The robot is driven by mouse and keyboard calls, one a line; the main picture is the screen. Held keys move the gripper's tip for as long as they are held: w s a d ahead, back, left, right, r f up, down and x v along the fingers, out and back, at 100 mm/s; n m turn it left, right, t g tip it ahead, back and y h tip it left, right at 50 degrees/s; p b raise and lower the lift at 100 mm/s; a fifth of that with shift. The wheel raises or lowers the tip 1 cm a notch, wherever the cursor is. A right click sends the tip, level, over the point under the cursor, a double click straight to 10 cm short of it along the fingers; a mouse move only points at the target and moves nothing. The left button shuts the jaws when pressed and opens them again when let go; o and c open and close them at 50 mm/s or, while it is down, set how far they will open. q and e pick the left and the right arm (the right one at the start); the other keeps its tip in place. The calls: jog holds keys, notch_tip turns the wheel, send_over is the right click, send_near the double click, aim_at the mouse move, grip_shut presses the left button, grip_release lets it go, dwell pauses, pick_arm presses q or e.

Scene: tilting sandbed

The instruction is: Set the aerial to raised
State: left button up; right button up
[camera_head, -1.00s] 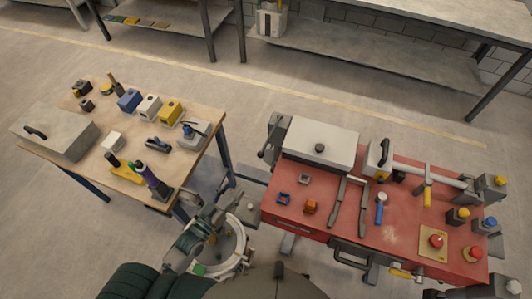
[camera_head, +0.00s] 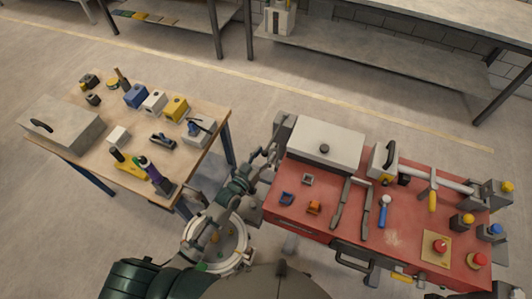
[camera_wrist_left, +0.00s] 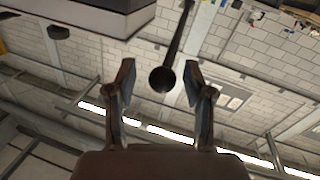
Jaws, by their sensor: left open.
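A dark rod with a round ball end (camera_wrist_left: 163,79), which I take to be the aerial, shows in the left wrist view. Its ball end lies between the two fingertips of my left gripper (camera_wrist_left: 158,80), with visible gaps on both sides. The gripper is open. In the head view my left gripper (camera_head: 264,156) is at the left side of the red cart, close to a grey upright bracket (camera_head: 284,126). There the gripper covers most of the rod, and its angle is hard to make out. My right gripper is out of view.
The red cart (camera_head: 400,215) carries a pale lidded box (camera_head: 325,147), tools and several button boxes. A wooden table (camera_head: 95,155) with blocks and a grey case (camera_head: 62,125) stands to the left. A round white-rimmed bin (camera_head: 243,256) is below my left arm.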

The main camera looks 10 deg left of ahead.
pick_arm(q)
jog(key=shift+w+d, duration=0.1)
jog(key=shift+w, duration=0.4)
jog(key=shift+a, duration=0.2)
jog(key=shift+c, duration=0.3)
